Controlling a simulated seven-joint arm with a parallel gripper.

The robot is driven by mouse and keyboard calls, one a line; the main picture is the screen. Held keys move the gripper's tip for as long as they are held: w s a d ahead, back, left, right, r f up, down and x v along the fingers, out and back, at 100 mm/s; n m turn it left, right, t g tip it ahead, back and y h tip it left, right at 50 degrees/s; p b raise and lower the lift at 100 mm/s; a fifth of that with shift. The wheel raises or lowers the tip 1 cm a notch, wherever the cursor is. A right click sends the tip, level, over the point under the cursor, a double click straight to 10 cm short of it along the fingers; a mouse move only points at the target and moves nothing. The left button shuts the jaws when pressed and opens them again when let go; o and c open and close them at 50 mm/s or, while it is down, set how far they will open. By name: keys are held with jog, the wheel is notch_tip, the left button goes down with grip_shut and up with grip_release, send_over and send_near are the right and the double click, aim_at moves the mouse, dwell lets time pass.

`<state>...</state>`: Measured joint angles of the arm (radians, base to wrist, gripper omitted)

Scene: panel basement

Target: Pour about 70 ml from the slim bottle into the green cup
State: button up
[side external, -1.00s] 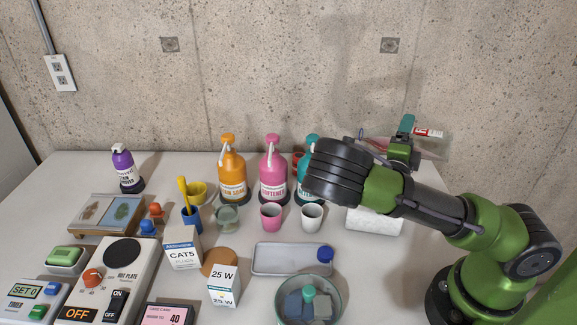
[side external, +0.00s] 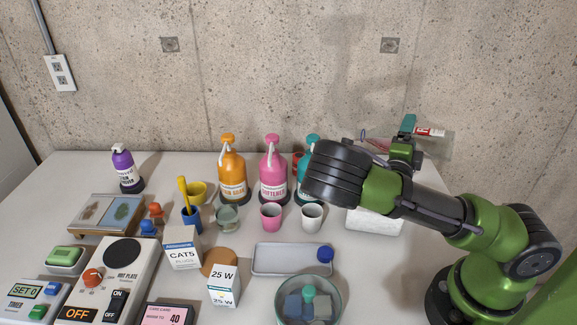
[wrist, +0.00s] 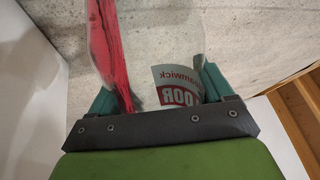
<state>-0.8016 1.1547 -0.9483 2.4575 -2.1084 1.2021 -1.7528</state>
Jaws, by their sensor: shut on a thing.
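The slim bottle (side external: 436,146) is clear, with a red and white label and red liquid. My gripper (side external: 408,130) is shut on it and holds it raised at the right, tipped nearly level with its neck end to the left. In the wrist view the bottle (wrist: 165,35) is between the teal fingers (wrist: 158,95), with red liquid along its left side. Its mouth is hard to make out behind my arm. The green cup (side external: 227,216) stands upright on the table, well left of my gripper and apart from the bottle. Its contents are not clear.
A pink cup (side external: 271,216) and white cup (side external: 312,217) stand right of the green cup. Orange (side external: 232,176) and pink (side external: 273,175) large bottles stand behind; a teal-capped bottle is partly hidden by my arm. A blue holder (side external: 191,218) is close left. A grey tray (side external: 285,260) lies in front.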

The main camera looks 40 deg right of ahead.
dwell(0.6)
jog(key=shift+s+d+f+m+g, duration=0.1)
jog(key=shift+s+f+m+g, duration=0.05)
jog(key=shift+m, duration=0.45)
jog(key=shift+s+f+m+g, duration=0.1)
jog(key=shift+m+g, duration=0.05)
jog(key=shift+m, duration=0.45)
jog(key=shift+f+m+g, duration=0.25)
jog(key=shift+m+g, duration=0.15)
jog(key=shift+m, duration=0.8)
jog(key=shift+s+m+g+h, duration=0.1)
jog(key=shift+m+g+h, duration=0.2)
jog(key=shift+m, duration=0.9)
jog(key=shift+r, duration=0.1)
